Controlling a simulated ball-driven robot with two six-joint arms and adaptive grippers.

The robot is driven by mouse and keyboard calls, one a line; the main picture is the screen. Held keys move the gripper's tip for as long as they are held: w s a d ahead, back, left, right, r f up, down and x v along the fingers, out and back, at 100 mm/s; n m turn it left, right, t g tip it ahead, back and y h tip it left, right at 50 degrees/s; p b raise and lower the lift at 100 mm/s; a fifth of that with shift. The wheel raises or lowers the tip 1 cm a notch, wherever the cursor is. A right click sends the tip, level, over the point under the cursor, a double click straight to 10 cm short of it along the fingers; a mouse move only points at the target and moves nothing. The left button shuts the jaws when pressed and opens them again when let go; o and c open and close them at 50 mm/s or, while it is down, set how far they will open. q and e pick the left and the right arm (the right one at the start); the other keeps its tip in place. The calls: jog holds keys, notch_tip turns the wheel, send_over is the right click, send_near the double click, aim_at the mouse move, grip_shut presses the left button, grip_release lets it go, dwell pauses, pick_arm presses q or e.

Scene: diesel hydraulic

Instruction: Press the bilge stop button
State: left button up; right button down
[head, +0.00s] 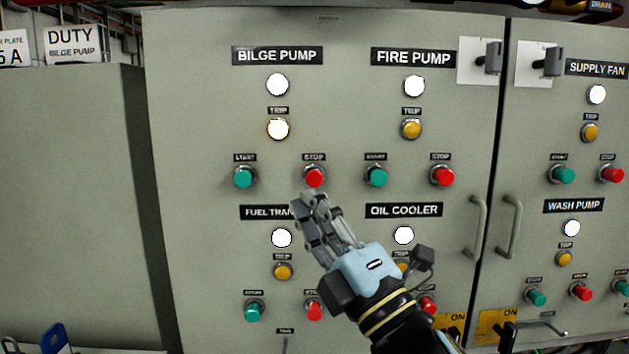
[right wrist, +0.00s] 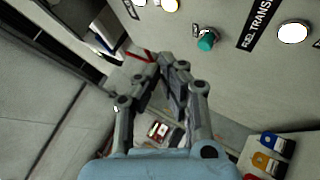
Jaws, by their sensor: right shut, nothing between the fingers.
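The bilge stop button (head: 314,177) is a red round button under a STOP label, below and right of the BILGE PUMP plate (head: 277,56). My right gripper (head: 311,198) is shut and empty. Its fingertips show just below the red button in the head view and leave it uncovered. I cannot tell how far they are from the panel. In the right wrist view, the closed fingers (right wrist: 165,62) show with the green bilge start button (right wrist: 207,41) beyond them to the right. The red stop button cannot be made out there. My left gripper is not in view.
The green start button (head: 244,177) is left of the stop button. The fire pump start button (head: 376,176) is to its right. The white bilge trip lamp (head: 278,129) is above. My right arm covers part of the fuel transfer and oil cooler controls. A door handle (head: 477,227) sticks out right.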

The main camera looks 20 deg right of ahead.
aim_at(314, 177)
pick_arm(q)
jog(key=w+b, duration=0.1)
jog(key=b, duration=0.1)
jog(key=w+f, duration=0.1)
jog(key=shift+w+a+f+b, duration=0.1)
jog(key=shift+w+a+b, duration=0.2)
jog(key=shift+b, duration=0.1)
pick_arm(e)
jog(key=w+d, duration=0.2)
jog(key=w, duration=0.6)
jog(key=shift+w+d, duration=0.2)
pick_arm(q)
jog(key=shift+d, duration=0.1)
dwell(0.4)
pick_arm(e)
jog(key=shift+w, duration=0.1)
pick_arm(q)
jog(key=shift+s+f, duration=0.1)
pick_arm(e)
jog(key=shift+w+d, duration=0.15)
jog(key=shift+w, duration=0.15)
